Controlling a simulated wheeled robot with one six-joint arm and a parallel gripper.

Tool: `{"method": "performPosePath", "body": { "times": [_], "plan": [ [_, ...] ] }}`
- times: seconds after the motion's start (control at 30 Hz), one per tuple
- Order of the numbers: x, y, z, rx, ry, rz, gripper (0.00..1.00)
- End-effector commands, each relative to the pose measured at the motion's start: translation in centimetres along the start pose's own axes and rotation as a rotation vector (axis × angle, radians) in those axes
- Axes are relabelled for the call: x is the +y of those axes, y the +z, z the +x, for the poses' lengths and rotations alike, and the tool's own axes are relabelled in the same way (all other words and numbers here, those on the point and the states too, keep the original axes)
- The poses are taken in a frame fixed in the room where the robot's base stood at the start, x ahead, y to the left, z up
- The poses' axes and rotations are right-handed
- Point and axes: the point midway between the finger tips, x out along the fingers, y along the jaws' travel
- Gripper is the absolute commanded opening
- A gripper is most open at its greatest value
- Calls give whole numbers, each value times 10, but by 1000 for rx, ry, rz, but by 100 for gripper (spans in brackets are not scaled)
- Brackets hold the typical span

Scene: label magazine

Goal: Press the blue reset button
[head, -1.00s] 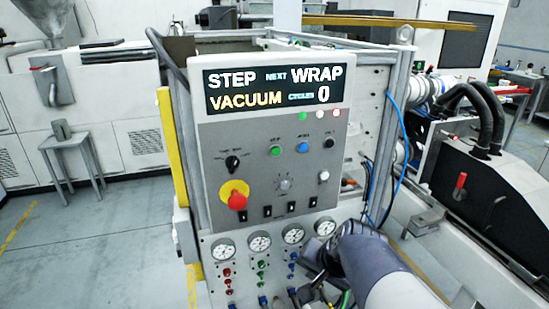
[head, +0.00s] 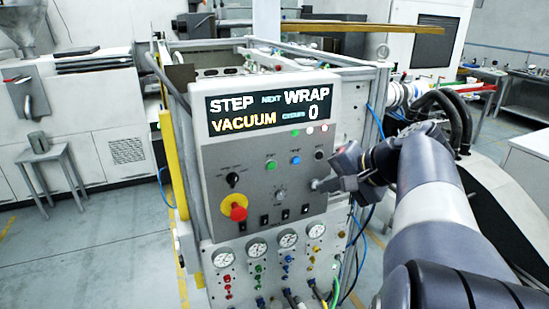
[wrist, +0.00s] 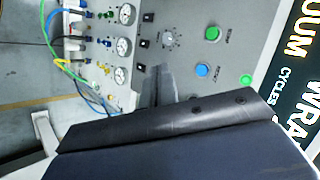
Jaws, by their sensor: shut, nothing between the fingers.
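The blue button (head: 295,160) is on the upper right of the grey control panel (head: 215,165), between a green button and a black one. It also shows in the wrist view (wrist: 202,70), apart from my fingers. My gripper (head: 318,184) is shut and empty, in front of the panel's right side, below and right of the blue button in the head view. It hides the white button's place there. I cannot tell whether its tip touches the panel. In the wrist view, my gripper (wrist: 158,75) points at the panel beside the blue button.
A green button (head: 270,165) and a black button (head: 319,155) flank the blue one. A red emergency stop (head: 235,207) on yellow is lower left. The display (head: 268,110) reads STEP VACUUM, NEXT WRAP, CYCLES 0. Gauges (head: 288,238) and hoses are below.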

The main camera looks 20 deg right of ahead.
Motion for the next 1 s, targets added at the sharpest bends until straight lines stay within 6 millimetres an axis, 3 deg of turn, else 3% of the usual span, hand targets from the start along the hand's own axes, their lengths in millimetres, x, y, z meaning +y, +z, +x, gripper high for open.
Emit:
{"method": "performPosePath", "body": {
  "times": [0.27, 0.7, 1.0],
  "plan": [
    [-8, -7, 10, -3, 1, -1, 0],
    [-38, -37, 51, -3, 2, 0, 0],
    [-44, -44, 62, 0, 2, 0, 0]
  ]
}}
